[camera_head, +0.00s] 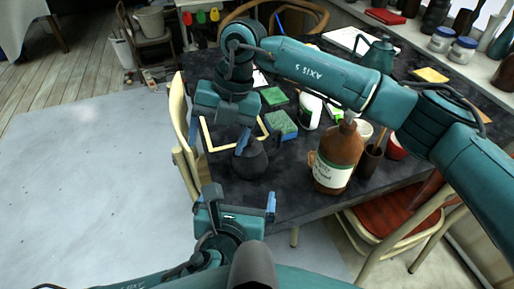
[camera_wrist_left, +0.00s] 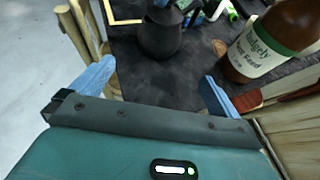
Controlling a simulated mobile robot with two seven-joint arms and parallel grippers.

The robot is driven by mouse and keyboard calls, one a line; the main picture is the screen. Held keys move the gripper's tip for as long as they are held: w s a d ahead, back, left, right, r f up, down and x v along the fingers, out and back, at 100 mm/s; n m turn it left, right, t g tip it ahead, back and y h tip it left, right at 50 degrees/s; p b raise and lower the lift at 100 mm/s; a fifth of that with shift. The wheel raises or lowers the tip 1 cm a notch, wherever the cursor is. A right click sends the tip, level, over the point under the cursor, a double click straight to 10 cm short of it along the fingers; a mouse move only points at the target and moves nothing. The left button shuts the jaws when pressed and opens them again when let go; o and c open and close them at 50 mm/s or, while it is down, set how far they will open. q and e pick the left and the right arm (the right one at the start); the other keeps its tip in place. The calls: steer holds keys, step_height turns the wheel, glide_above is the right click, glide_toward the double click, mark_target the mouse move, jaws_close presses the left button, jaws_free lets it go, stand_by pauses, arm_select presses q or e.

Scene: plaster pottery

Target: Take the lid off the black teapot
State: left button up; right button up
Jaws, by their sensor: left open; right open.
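The black teapot (camera_head: 250,163) stands upright near the table's front edge. It also shows at the top of the left wrist view (camera_wrist_left: 160,38), its top cut off by the frame edge. My right gripper (camera_head: 218,140) is open and points down just above and left of the teapot. One of its blue fingers overlaps the teapot's top, partly hiding the lid; I cannot tell whether they touch. My left gripper (camera_head: 238,200) is open and empty at the table's front edge, below the teapot and apart from it. Its two fingers (camera_wrist_left: 157,78) point toward the teapot.
A large brown bottle (camera_head: 337,160) with a pale label stands right of the teapot. A chair (camera_head: 180,115) stands left and a red-seated chair (camera_head: 400,222) right. Bare tabletop lies around the teapot's front.

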mark_target(248, 167)
arm_select(q)
steer(key=shift+w+r+m+t, duration=0.15)
steer(key=shift+w+m, duration=0.2)
steer(key=shift+m, duration=0.25)
steer(key=shift+w+f+m+t, duration=0.15)
steer(key=shift+w+m, duration=0.15)
steer(key=shift+m, duration=0.3)
arm_select(e)
steer(key=w+d+h, duration=0.1)
steer(key=d, duration=0.1)
steer(key=w+d+r+m+t+h, duration=0.1)
steer(key=w+d, duration=0.1)
steer(key=w+d+r+h, duration=0.1)
steer(key=w+d, duration=0.1)
steer(key=shift+w+m+t+h, duration=0.1)
steer(key=shift+m+t+h, duration=0.2)
steer(key=shift+t, duration=0.1)
arm_select(q)
steer(key=shift+w+d, duration=0.1)
steer(key=shift+w, duration=0.15)
steer(key=x, duration=1.2)
steer(key=shift+w, duration=0.15)
steer(key=shift+c, duration=0.3)
